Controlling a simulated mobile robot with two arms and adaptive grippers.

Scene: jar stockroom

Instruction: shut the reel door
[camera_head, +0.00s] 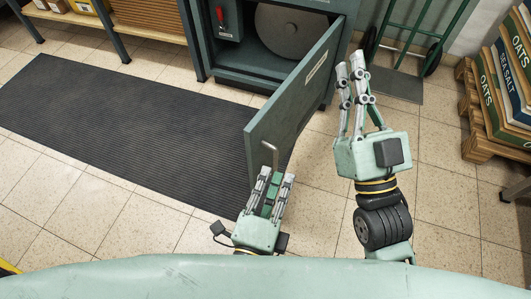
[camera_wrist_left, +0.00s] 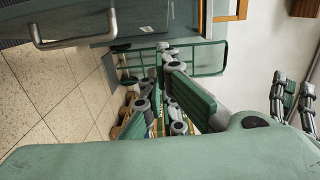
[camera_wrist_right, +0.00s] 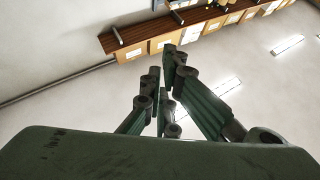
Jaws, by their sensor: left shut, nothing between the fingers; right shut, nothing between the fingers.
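The reel door (camera_head: 300,95) is a green-grey panel, swung wide open from its cabinet (camera_head: 240,70) toward me in the head view. Its bent metal handle (camera_head: 270,155) is near the door's free end and also shows at the upper left of the left wrist view (camera_wrist_left: 75,42). A large grey reel (camera_head: 292,32) sits inside the open cabinet. My left gripper (camera_head: 275,177) is shut and empty, close to the handle; I cannot tell whether it touches. My right gripper (camera_head: 350,65) is shut and empty, raised to the right of the door.
A dark ribbed mat (camera_head: 110,140) covers the floor left of the door. A green hand truck (camera_head: 425,35) stands at the back right. A pallet (camera_head: 485,130) with oats and sea salt sacks (camera_head: 510,75) is at the right. Tiled floor is free between door and pallet.

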